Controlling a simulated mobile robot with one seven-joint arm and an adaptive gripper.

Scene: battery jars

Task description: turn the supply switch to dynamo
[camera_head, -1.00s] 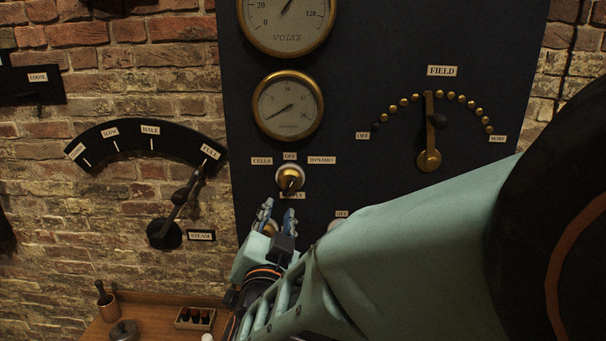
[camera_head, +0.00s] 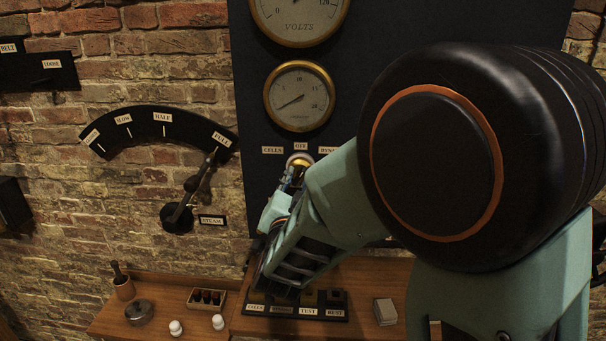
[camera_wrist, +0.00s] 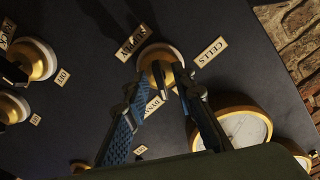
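The supply switch (camera_head: 301,159) is a brass knob on a pale round base on the dark panel. The label CELLS (camera_head: 272,150) is at its upper left, OFF (camera_head: 301,146) above it, and DYNAMO (camera_head: 327,150) at its upper right, partly covered by my arm. My gripper (camera_head: 293,178) is at the switch and hides its lower part. In the wrist view, the brass knob (camera_wrist: 156,60) sits ahead of and between the tips of my gripper (camera_wrist: 160,82), whose blue-padded fingers are spread apart. I cannot tell whether they touch it, or where the switch points.
Gauges (camera_head: 299,96) hang above the switch. A steam lever (camera_head: 190,190) on a black quadrant is on the brick wall to the left. Below, a wooden shelf (camera_head: 175,298) holds a small box of dark pieces (camera_head: 207,298), white knobs (camera_head: 218,321) and a labelled block (camera_head: 318,313).

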